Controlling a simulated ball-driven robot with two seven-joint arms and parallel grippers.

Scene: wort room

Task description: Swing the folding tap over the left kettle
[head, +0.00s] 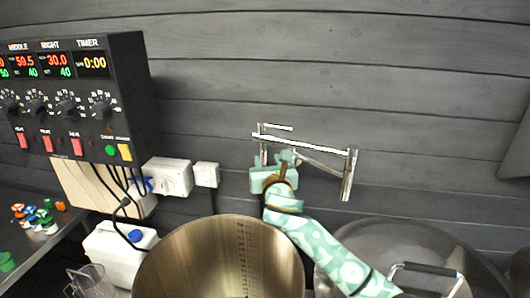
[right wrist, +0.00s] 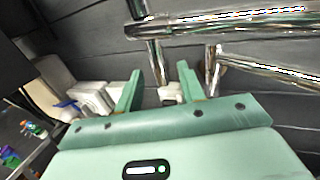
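The folding tap (head: 305,146) is a chrome pipe with jointed arms on the back wall. In the head view its drop pipe (head: 348,176) hangs at the right, above the gap between the kettles and the left edge of the lidded one. The left kettle (head: 218,262) is open, with a scale inside. My right gripper (head: 276,162) is at the tap's left part. In the right wrist view the gripper (right wrist: 158,82) is open, and a vertical chrome pipe (right wrist: 155,58) shows between its fingers; I cannot tell whether they touch it. My left gripper is out of view.
The right kettle has a steel lid (head: 375,250) with a handle, under my right arm. A control box (head: 130,125) is on the wall at left.

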